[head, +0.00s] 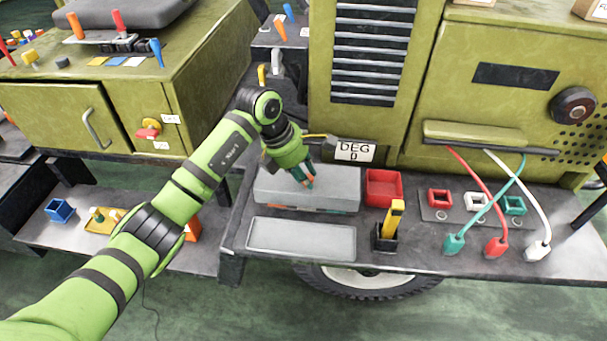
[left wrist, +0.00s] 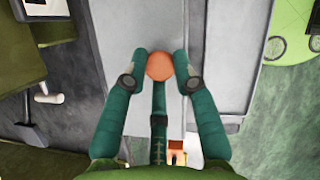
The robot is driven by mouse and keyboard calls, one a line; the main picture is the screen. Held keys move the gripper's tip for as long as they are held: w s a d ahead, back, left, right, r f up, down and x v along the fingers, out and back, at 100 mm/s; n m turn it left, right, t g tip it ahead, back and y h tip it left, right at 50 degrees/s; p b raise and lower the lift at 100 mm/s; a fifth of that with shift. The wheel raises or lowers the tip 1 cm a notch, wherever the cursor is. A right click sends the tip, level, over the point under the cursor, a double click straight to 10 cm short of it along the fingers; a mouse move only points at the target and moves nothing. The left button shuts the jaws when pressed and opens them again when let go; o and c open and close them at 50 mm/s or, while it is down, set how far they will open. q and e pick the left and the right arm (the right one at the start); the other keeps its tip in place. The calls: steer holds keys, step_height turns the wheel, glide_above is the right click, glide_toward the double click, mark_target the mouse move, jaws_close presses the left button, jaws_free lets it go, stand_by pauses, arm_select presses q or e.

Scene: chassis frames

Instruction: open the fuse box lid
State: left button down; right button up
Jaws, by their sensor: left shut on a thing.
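The fuse box (head: 335,199) is a long grey box on the dark shelf at the vehicle's side. Its flat grey lid (head: 340,183) lies on top and looks closed. The lid also shows in the left wrist view (left wrist: 222,70). My left gripper (head: 308,183) reaches down onto the lid from above. In the left wrist view its green fingers (left wrist: 160,68) are on both sides of a round orange knob (left wrist: 159,66), shut on it. The fingers hide most of the knob in the head view. My right gripper is not in view.
A flat light grey plate (head: 300,240) lies in front of the box. A red bin (head: 383,187) stands close to its right, and a yellow-handled tool (head: 391,222) sits in a black holder. Cables with coloured plugs (head: 496,246) hang to the right. The vehicle body rises behind.

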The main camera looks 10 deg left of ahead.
mark_target(306, 172)
arm_select(q)
steer(key=shift+w+d+r, duration=0.1)
steer(key=shift+w+r, duration=0.15)
steer(key=shift+r, duration=0.1)
steer(key=shift+w+r+b, duration=0.25)
steer(key=shift+r+b, duration=0.15)
steer(key=shift+w+r+b, duration=0.55)
steer(key=shift+w+b, duration=0.05)
steer(key=shift+b, duration=0.2)
steer(key=shift+w+r+b, duration=0.3)
steer(key=shift+w+b, duration=0.15)
steer(key=shift+w, duration=0.1)
steer(key=shift+w+r+b, duration=0.3)
steer(key=shift+w+b, duration=0.1)
steer(key=shift+w, duration=0.15)
steer(key=shift+w+r, duration=0.1)
steer(key=shift+r, duration=0.05)
steer(key=shift+w, duration=0.1)
